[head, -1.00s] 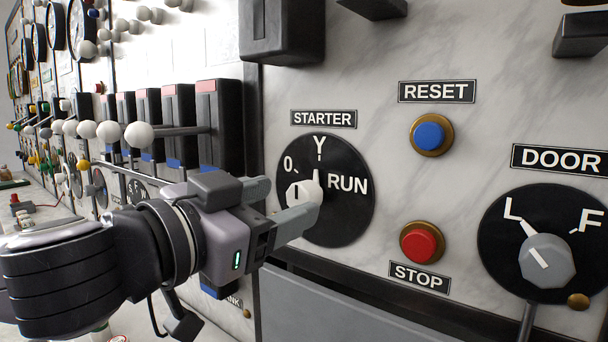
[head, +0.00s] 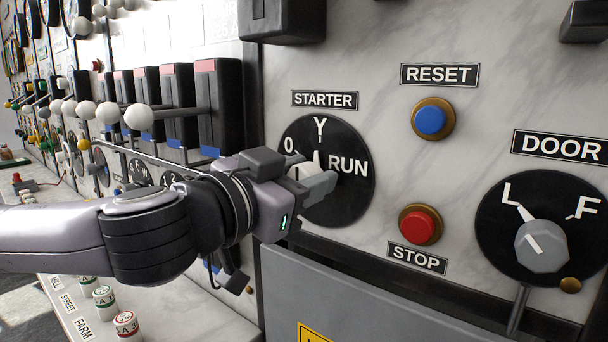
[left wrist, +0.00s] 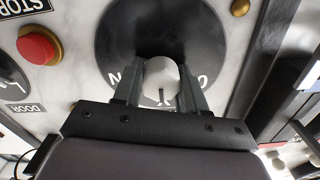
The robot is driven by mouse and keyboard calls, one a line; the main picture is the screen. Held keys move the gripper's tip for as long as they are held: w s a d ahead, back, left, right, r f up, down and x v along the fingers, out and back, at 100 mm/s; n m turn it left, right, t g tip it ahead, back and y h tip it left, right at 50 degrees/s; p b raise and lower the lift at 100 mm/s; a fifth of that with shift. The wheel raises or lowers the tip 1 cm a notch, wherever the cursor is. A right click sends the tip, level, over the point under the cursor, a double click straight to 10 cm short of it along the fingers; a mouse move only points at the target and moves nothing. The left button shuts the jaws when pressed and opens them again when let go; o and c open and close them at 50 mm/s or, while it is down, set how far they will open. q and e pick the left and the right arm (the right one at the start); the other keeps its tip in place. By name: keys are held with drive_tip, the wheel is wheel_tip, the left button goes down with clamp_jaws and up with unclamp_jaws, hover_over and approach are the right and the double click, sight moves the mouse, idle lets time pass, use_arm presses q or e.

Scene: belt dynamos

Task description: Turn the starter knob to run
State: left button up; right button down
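The starter knob (head: 300,172) is pale and sits on a round black dial (head: 345,195) marked 0, Y and RUN. Its white pointer stands at Y. My left gripper (head: 301,173) reaches in from the left, with one finger on each side of the knob. In the left wrist view the pale knob (left wrist: 161,82) fills the space between the fingertips, which look pressed against it. Its dark mark faces the bottom of that view. The fingers and palm hide part of the knob and the dial's left side. My right gripper is in no view.
A blue RESET button (head: 430,120) and a red STOP button (head: 420,224) are right of the dial. The DOOR knob (head: 543,247) is farther right. Levers with white balls (head: 138,117) stand left, above my arm. A grey panel (head: 350,295) lies below.

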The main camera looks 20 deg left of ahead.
use_arm(q)
drive_tip(key=shift+r, duration=0.1)
idle(0.3)
drive_tip(key=m+p, duration=0.1)
drive_tip(key=m, duration=0.4)
drive_tip(key=shift+r+m, duration=0.1)
drive_tip(key=shift+m, duration=0.2)
drive_tip(key=shift+c, duration=0.2)
drive_tip(key=m+p, duration=0.1)
drive_tip(key=m, duration=0.2)
drive_tip(key=shift+d+p, duration=0.1)
drive_tip(key=shift+p, duration=0.2)
drive_tip(key=shift+m+p, duration=0.55)
drive_tip(key=shift+m, duration=1.15)
drive_tip(key=shift+s, duration=0.1)
drive_tip(key=o, duration=1)
drive_tip(key=shift+d, duration=0.15)
drive_tip(key=shift+o, duration=0.2)
drive_tip(key=shift+f, duration=0.2)
